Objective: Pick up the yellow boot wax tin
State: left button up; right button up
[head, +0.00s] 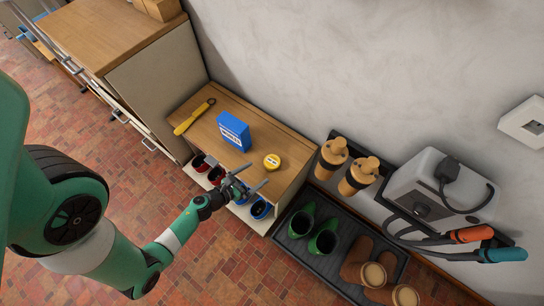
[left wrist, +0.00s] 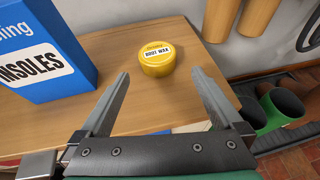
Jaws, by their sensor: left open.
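The yellow boot wax tin (head: 272,161) is a small round tin lying flat on top of the wooden shoe cabinet (head: 276,182), near its right end. In the left wrist view the tin (left wrist: 157,59) shows its "BOOT WAX" label, beyond and between my fingertips. My left gripper (head: 252,188) is open and empty at the cabinet's front edge, on the near side of the tin. Its two fingers (left wrist: 156,88) are spread wider than the tin and do not touch it. My right gripper is not seen in either view.
A blue insoles box (head: 234,131) stands left of the tin, and it fills the left of the wrist view (left wrist: 38,48). A yellow-handled tool (head: 193,118) lies further left. Wooden boot shapers (head: 333,152) and a black tray with green boots (head: 301,222) are on the right.

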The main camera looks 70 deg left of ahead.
aim_at(268, 165)
pick_arm(q)
jog(key=b+x, duration=0.1)
jog(key=x, duration=0.5)
jog(key=b+x, duration=0.1)
jog(key=x, duration=0.1)
jog(key=b+x, duration=0.1)
jog(key=x, duration=0.1)
jog(key=shift+s+a, duration=0.1)
jog(key=shift+a, duration=0.15)
jog(key=shift+d, duration=0.1)
jog(key=shift+c, duration=0.2)
jog(key=c, duration=1.2)
